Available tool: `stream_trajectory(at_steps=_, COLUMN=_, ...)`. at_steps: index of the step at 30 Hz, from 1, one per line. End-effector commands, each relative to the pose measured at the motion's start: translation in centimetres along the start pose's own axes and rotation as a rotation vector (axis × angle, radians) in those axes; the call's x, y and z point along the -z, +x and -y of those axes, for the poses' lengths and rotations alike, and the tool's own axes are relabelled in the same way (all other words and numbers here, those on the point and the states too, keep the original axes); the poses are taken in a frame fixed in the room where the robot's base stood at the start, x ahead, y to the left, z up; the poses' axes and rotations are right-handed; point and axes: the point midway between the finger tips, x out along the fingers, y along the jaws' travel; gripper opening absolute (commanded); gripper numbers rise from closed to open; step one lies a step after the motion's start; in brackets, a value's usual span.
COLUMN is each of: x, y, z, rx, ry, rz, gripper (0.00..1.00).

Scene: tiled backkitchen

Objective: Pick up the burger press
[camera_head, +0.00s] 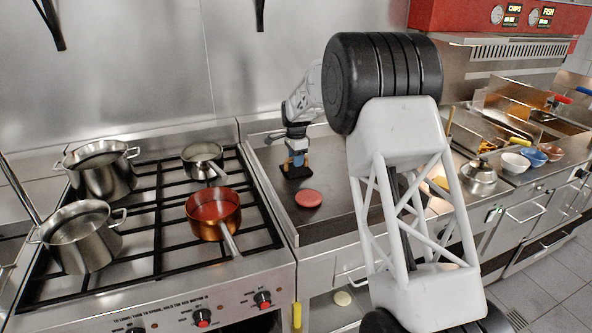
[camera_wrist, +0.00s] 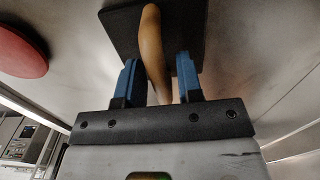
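The burger press (camera_head: 290,174) has a flat black base and lies on the flat griddle in the head view. In the wrist view its brown wooden handle (camera_wrist: 152,45) rises from the dark plate between my two blue fingers. My gripper (camera_head: 296,160) reaches down over the press. In the wrist view my gripper (camera_wrist: 159,75) is open, with a finger on each side of the handle and visible gaps to it. Part of the handle is hidden by my gripper in the head view.
A red patty (camera_head: 308,198) lies on the griddle (camera_head: 335,180) in front of the press. A stove with steel pots (camera_head: 82,235) and a copper pan (camera_head: 213,213) stands left. A domed steel lid (camera_head: 480,178) and bowls (camera_head: 515,163) are on the right. A steel wall is behind.

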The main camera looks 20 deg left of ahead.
Motion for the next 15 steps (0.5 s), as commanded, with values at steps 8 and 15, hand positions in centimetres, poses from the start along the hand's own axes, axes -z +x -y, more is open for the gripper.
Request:
stream_trajectory(at_steps=8, x=0.0, y=0.0, z=0.0, rx=0.0, ry=0.0, rz=0.0, gripper=0.0)
stream_trajectory(at_steps=15, x=0.01, y=-0.19, z=0.04, rx=0.002, ry=0.0, rz=-0.001, gripper=0.0)
